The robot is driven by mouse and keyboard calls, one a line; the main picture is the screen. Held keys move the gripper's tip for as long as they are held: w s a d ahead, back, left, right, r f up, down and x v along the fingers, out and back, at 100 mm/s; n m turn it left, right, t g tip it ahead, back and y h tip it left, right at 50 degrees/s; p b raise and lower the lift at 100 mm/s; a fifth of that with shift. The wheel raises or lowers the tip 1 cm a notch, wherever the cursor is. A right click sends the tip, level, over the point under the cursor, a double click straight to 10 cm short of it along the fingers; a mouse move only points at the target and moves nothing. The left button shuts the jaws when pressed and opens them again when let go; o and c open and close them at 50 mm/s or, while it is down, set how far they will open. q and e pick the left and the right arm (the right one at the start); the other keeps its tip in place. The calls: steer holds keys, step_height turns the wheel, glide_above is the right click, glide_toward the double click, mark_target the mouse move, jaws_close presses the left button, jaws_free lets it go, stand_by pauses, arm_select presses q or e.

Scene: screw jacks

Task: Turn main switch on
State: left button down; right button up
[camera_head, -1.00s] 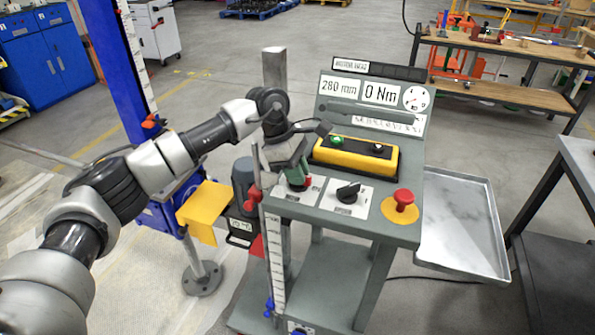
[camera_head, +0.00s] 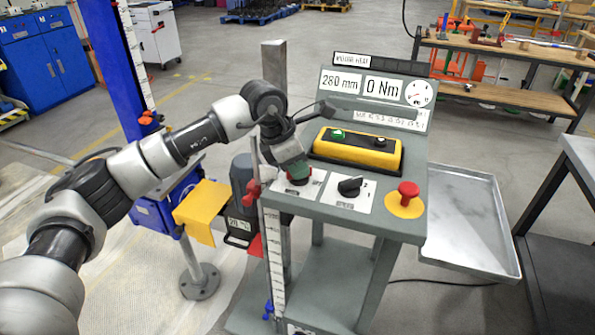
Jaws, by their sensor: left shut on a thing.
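The control panel (camera_head: 330,204) carries two rotary-switch plates side by side. My left gripper (camera_head: 298,179) points down onto the left plate (camera_head: 310,186), shut on the left switch knob, which it mostly hides. I take this knob to be the main switch; its label is too small to read. The right plate has a black rotary knob (camera_head: 350,186) that stands free of the gripper. My right gripper is not in view.
A red mushroom button on a yellow base (camera_head: 404,202) is at the panel's right. A yellow box with buttons (camera_head: 356,151) sits behind the knobs. Displays read 280 mm and 0 Nm. A grey metal tray (camera_head: 465,235) juts out on the right.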

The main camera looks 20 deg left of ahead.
arm_select(q)
steer(key=n+t+y+b, duration=0.1)
steer(key=n+b, duration=0.1)
steer(key=n, duration=0.1)
steer(key=n+y+b, duration=0.1)
steer(key=n+b, duration=0.1)
steer(key=n, duration=0.1)
steer(key=shift+d+f+t, duration=0.1)
steer(key=shift+t, duration=0.3)
steer(key=shift+n+y+b, duration=0.9)
steer(key=shift+n+b, duration=0.35)
steer(key=shift+n, duration=1.35)
steer(key=c, duration=1.1)
jaws_free()
steer(key=shift+s, duration=0.1)
steer(key=v, duration=1.1)
steer(key=shift+s+d, duration=0.1)
steer(key=shift+f, duration=0.1)
